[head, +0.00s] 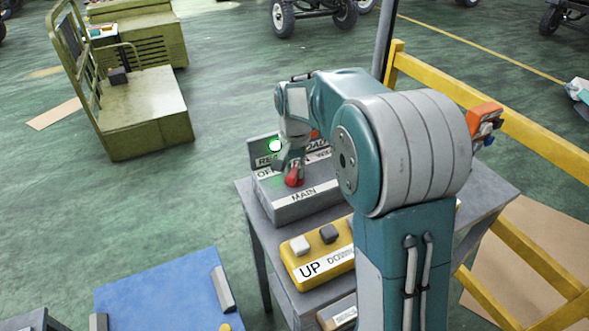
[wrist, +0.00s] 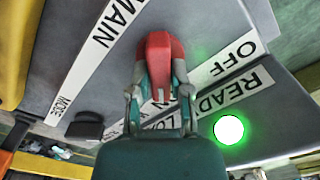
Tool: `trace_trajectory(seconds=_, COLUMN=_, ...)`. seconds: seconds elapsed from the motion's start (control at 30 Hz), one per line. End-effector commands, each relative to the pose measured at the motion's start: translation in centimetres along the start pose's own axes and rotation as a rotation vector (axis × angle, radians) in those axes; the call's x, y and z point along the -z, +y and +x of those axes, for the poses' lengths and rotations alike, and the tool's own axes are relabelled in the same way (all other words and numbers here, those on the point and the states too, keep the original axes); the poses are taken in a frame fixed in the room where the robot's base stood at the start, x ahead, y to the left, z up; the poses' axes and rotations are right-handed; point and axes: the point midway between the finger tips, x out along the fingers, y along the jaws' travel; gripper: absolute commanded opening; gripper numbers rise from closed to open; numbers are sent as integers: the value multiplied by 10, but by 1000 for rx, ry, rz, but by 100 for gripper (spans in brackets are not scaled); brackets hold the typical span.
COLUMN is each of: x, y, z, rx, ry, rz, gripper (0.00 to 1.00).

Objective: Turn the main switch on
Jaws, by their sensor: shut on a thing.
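The main switch is a red knob (head: 295,179) on the sloped top of a grey control box (head: 300,207) labelled MAIN. In the wrist view the red knob (wrist: 159,46) sits between the MAIN and OFF labels. My gripper (head: 289,165) is at the knob. In the wrist view my gripper (wrist: 160,74) is shut on it, with one finger on each side. The fingers and wrist hide part of the knob and the labels behind it, so its exact turn angle is hard to tell. A round green lamp (wrist: 228,129) glows beside the READY label.
A black knob (wrist: 85,128) stands near the MODE label. A yellow button box (head: 320,262) marked UP sits in front of the grey box on the table (head: 253,217). A yellow railing (head: 490,98) runs at right. Green floor is open at left.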

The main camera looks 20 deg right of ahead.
Motion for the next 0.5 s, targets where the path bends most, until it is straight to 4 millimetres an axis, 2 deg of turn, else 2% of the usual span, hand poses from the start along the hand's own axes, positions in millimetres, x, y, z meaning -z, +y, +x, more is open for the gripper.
trace_trajectory(seconds=0.5, x=-2, y=0, z=3, rx=-3, ry=-8, rz=46, gripper=0)
